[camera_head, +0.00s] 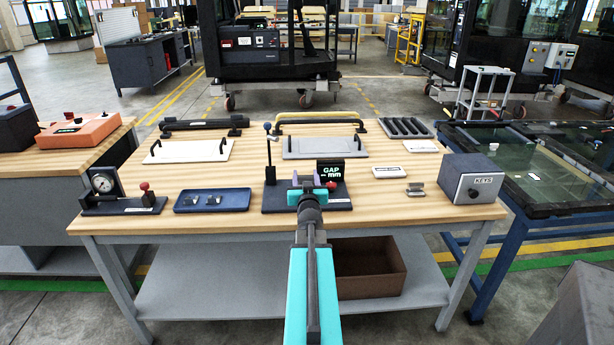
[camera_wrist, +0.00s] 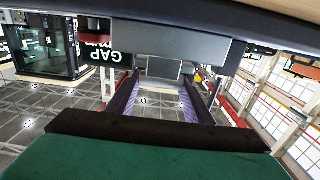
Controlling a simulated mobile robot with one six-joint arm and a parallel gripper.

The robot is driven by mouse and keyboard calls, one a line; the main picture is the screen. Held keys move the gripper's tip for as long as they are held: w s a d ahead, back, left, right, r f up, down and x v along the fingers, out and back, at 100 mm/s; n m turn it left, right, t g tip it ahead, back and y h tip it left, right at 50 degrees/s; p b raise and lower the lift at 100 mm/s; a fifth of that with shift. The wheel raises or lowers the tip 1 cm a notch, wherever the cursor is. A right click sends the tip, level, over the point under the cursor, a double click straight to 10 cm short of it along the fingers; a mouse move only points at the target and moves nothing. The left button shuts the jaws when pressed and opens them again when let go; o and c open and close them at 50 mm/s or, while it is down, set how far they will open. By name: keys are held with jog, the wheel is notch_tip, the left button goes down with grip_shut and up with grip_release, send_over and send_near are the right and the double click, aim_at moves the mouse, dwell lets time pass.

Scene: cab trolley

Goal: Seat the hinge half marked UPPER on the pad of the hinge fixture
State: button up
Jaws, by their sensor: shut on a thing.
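The hinge fixture (camera_head: 276,200) is a dark base plate on the wooden table, with a blue-knobbed lever on its left and a black GAP mm display (camera_head: 331,171) at its back right. My gripper (camera_head: 308,184) is over the fixture, in front of the display. It is shut on a small grey piece, seen between the fingers in the wrist view (camera_wrist: 163,69); no marking is readable on it, so I cannot tell that it is the UPPER half. My gripper hides the pad in the head view, and I cannot tell whether the piece touches it.
A blue tray (camera_head: 238,196) with two small dark parts lies left of the fixture. A dial gauge stand (camera_head: 104,183) is at far left, a KEYS box (camera_head: 472,180) at far right. A small metal part (camera_head: 414,190) and white labels lie between.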

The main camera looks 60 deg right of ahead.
aim_at(306, 179)
jog(key=shift+f+b, duration=0.4)
jog(key=shift+f, duration=0.05)
dwell(0.9)
jog(key=o, duration=1.4)
jog(key=shift+c, duration=0.2)
jog(key=shift+s, duration=0.1)
jog(key=shift+v, duration=2.85)
jog(key=shift+r+p, duration=0.15)
jog(key=shift+p, duration=1.05)
